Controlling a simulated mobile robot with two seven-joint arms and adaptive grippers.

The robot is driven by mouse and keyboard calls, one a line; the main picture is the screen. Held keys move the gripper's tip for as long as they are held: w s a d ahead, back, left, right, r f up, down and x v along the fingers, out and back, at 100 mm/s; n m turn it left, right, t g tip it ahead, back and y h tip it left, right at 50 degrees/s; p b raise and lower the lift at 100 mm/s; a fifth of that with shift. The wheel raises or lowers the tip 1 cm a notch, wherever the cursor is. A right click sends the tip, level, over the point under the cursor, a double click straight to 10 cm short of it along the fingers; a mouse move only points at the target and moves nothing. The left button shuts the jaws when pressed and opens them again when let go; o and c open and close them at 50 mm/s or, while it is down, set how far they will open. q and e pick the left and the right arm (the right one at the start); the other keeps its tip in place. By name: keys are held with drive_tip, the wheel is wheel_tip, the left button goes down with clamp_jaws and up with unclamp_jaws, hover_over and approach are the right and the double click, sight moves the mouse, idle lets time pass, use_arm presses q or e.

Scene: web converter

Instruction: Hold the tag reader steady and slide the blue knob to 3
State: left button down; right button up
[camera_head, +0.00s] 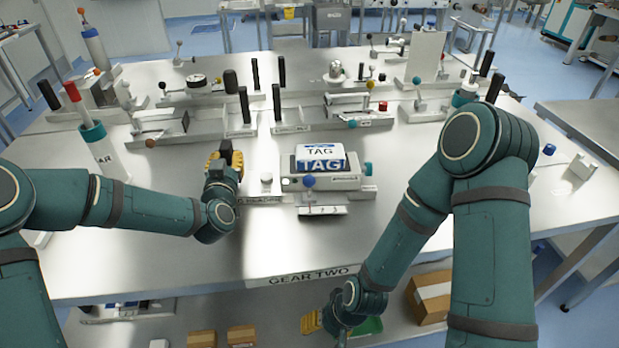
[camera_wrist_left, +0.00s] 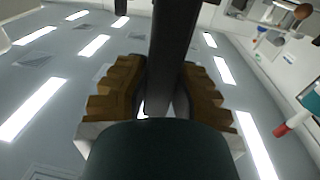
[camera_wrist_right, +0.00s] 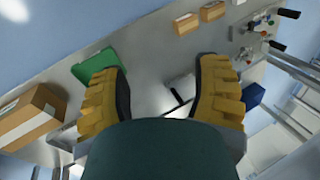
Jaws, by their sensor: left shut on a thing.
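The tag reader (camera_head: 350,182) is a grey block unit in mid-table, with a white and blue TAG piece (camera_head: 320,151) on top. A blue knob (camera_head: 309,182) stands at its front, above the left end of a small numbered plate (camera_head: 322,211), roughly over the 1. My left gripper (camera_head: 224,160) is left of the reader and shut on a dark upright handle (camera_head: 226,148). The handle (camera_wrist_left: 174,55) also shows between the fingers in the left wrist view; its base is hidden. My right gripper (camera_head: 312,322) is low, below the front table edge, open and empty.
A white ball knob (camera_head: 266,178) stands between the left gripper and the reader. Several levers and black handles fill the back of the table. The GEAR TWO front edge (camera_head: 310,276) lies above my right gripper. A green tray (camera_wrist_right: 97,64) and cardboard box (camera_wrist_right: 30,117) are near it.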

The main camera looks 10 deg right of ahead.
sight(310, 177)
drive_tip(key=s+a+r+m+g+y, duration=0.1)
drive_tip(key=a+r+g, duration=0.3)
drive_tip(key=r, duration=0.5)
drive_tip(key=s+a+r+m+g, duration=0.1)
drive_tip(key=s+a+r, duration=0.1)
drive_tip(key=a+r, duration=0.55)
drive_tip(key=w+d+r, duration=0.1)
drive_tip(key=w+r, duration=0.1)
drive_tip(key=w, duration=0.3)
drive_tip(key=w+d+r+t, duration=0.1)
drive_tip(key=w+d+r, duration=0.1)
drive_tip(key=w, duration=0.3)
drive_tip(key=w+d+r+t+h, duration=0.1)
drive_tip(key=w+d+r, duration=0.1)
drive_tip(key=w+r, duration=0.2)
drive_tip(key=shift+w+d+n, duration=0.15)
drive_tip(key=shift+w+n, duration=0.25)
drive_tip(key=shift+w, duration=0.05)
drive_tip(key=w+d+r+t+h, duration=0.2)
drive_tip(key=w+d+r+t, duration=0.1)
drive_tip(key=w+d+r, duration=0.75)
drive_tip(key=x, duration=0.3)
drive_tip(key=a+x, duration=0.1)
drive_tip(key=x, duration=0.6)
drive_tip(key=shift+w+a+f, duration=0.1)
drive_tip(key=shift+w+a, duration=0.15)
drive_tip(key=shift+a, duration=0.2)
clamp_jaws()
